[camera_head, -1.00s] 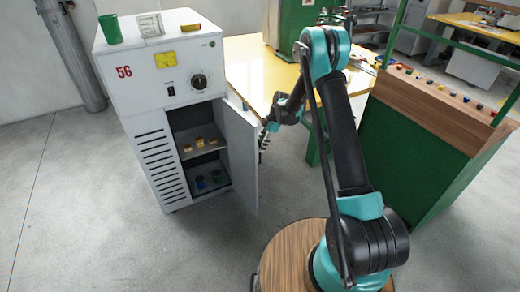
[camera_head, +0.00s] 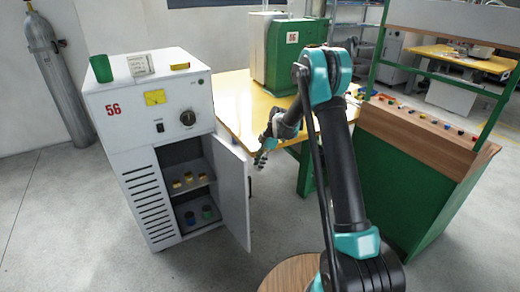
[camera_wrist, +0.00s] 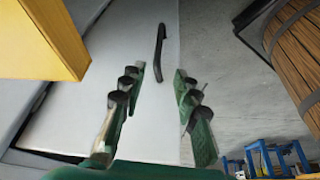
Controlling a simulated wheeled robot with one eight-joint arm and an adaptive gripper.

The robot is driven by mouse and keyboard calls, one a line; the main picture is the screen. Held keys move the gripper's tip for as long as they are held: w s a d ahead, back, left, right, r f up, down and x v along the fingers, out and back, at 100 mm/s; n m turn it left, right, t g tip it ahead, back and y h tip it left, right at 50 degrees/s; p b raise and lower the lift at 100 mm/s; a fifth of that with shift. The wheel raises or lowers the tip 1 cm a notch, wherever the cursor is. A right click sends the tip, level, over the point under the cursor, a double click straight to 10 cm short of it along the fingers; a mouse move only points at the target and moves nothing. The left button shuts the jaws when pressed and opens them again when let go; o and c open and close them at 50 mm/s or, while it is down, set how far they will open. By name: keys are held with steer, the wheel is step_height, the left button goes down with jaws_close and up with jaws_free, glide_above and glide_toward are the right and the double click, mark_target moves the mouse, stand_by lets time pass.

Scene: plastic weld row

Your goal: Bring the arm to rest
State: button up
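My arm rises from my base at the bottom right of the head view and bends over toward the left. My gripper (camera_head: 262,160) hangs near the yellow table's front edge, to the right of the open cabinet door. In the wrist view my gripper (camera_wrist: 160,115) has its two fingers apart with nothing between them. The cabinet door (camera_wrist: 105,90) lies beyond the fingers, with its black handle (camera_wrist: 160,48) above and between them. I see no contact between the fingers and the door.
The white cabinet (camera_head: 135,185) marked 56 stands at left, its door (camera_head: 233,190) open, with small pieces on its shelves. The yellow table (camera_head: 235,105) carries a green machine (camera_head: 280,50). A wood-topped green console (camera_head: 400,175) stands at right. Grey floor is free at lower left.

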steer(key=s+d+r+m+t+h, duration=0.1)
steer(key=s+d+r+m+t, duration=0.1)
steer(key=s+d+r+m, duration=0.5)
steer(key=s+d+r+m+t+h, duration=0.1)
steer(key=s+d+r+m, duration=0.4)
steer(key=s, duration=0.4)
steer(key=s+d+f+m+t+h, duration=0.1)
steer(key=s+d+m, duration=0.4)
steer(key=s, duration=0.5)
steer(key=s+d+f+m+t+h, duration=0.1)
steer(key=s+d+m, duration=0.3)
steer(key=s, duration=0.6)
steer(key=shift+d+f+m+t, duration=0.15)
steer(key=shift+d+m+t, duration=0.25)
steer(key=shift+d, duration=0.4)
steer(key=shift+w+a, duration=0.1)
steer(key=shift+a, duration=0.05)
